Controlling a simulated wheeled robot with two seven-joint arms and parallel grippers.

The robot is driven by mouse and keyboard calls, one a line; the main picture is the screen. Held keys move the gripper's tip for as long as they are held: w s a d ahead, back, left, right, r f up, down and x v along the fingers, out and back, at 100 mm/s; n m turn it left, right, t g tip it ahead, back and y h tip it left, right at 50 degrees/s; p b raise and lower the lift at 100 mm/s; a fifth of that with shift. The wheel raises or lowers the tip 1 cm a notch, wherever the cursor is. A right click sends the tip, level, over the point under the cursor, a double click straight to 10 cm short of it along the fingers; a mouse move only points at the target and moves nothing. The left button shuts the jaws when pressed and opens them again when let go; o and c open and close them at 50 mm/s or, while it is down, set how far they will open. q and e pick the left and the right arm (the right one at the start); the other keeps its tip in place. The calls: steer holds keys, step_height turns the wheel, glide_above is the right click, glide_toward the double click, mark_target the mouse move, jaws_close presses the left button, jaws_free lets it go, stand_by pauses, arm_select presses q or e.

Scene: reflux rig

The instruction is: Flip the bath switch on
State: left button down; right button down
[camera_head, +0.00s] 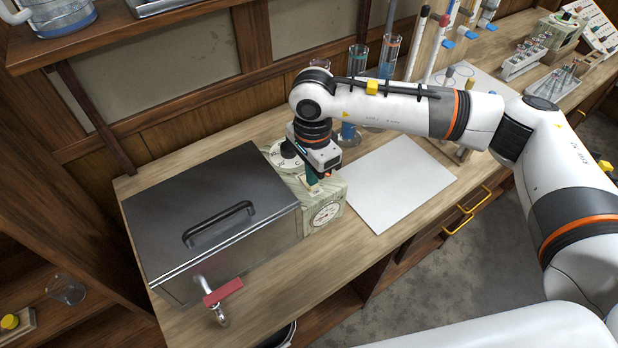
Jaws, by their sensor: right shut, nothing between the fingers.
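The water bath (165,218) is a grey metal box with a black-handled lid at the left of the bench. A pale green control box (327,212) with a round dial on its front and a white round plate on top stands against its right side. My right gripper (314,182) is shut and empty, pointing down over the top of the control box. A small green part shows at the fingertips. The gripper and wrist hide part of the box's top, so the bath switch cannot be made out clearly. My left gripper is not in view.
A white sheet (400,185) lies right of the control box. Glass cylinders (388,57) stand behind my right arm. A tap with a red handle (223,291) sticks out from the bath's front. Racks (525,58) stand at the far right.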

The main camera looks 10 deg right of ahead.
step_height(320, 180, up, 6)
steer(key=p, duration=0.1)
steer(key=shift+r+p, duration=0.2)
steer(key=shift+p, duration=0.2)
steer(key=shift+s+f, duration=0.1)
steer(key=shift+s, duration=0.05)
stand_by(0.5)
